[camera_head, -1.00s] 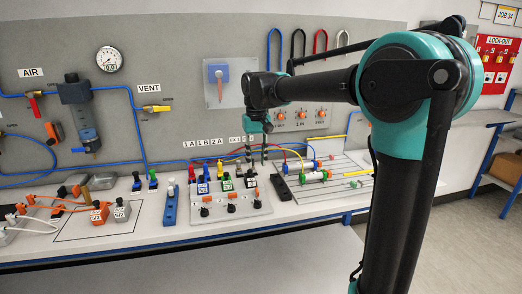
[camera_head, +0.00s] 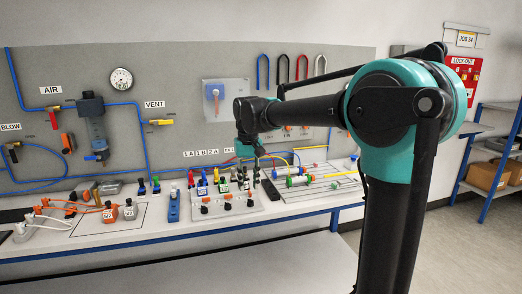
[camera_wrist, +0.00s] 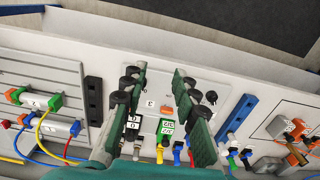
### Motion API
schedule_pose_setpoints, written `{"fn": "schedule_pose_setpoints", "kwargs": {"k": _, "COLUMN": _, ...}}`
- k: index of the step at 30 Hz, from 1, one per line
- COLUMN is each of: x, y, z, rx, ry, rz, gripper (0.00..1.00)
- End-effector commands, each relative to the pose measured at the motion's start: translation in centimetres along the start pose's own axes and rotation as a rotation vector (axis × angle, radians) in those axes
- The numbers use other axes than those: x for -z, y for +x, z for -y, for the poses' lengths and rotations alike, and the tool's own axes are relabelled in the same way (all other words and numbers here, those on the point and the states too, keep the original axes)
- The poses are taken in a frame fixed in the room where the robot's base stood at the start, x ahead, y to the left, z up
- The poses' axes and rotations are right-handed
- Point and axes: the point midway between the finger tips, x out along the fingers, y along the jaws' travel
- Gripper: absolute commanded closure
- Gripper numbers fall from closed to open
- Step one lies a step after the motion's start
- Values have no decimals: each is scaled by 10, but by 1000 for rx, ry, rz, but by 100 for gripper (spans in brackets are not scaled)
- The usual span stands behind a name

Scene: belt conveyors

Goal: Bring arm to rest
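My arm reaches leftward from the right of the head view, with its elbow bent high. My gripper (camera_head: 248,178) points down over the valve panel (camera_head: 232,206) on the bench. In the wrist view the two green fingers of my gripper (camera_wrist: 158,78) stand apart, with nothing held between them. Below and between them show a black labelled block (camera_wrist: 132,128) and a green labelled block (camera_wrist: 165,130). I cannot tell the exact height of the fingertips above the panel.
A grey backboard with a gauge (camera_head: 121,79) and blue tubing stands behind the bench. Cylinders (camera_head: 300,180) with coloured hoses lie right of the gripper. A blue block (camera_head: 173,206) and orange clamps lie left. A shelf rack (camera_head: 490,150) stands right; floor in front is open.

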Motion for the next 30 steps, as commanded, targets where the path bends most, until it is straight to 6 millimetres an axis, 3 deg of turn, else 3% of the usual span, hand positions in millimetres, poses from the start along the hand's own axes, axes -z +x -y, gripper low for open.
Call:
{"fn": "schedule_pose_setpoints", "kwargs": {"k": 11, "x": -32, "y": 37, "z": -47, "rx": 7, "ry": 56, "rz": -63, "gripper": 71}}
{"fn": "schedule_pose_setpoints", "kwargs": {"k": 17, "x": -69, "y": 73, "z": -84, "rx": 7, "ry": 104, "rz": -122, "gripper": 71}}
{"fn": "schedule_pose_setpoints", "kwargs": {"k": 20, "x": -98, "y": 98, "z": -106, "rx": 3, "ry": 138, "rz": -163, "gripper": 71}}
{"fn": "schedule_pose_setpoints", "kwargs": {"k": 24, "x": -159, "y": 146, "z": -140, "rx": -11, "ry": 201, "rz": -240, "gripper": 71}}
{"fn": "schedule_pose_setpoints", "kwargs": {"k": 30, "x": -234, "y": 200, "z": -162, "rx": -40, "ry": 269, "rz": -329, "gripper": 71}}
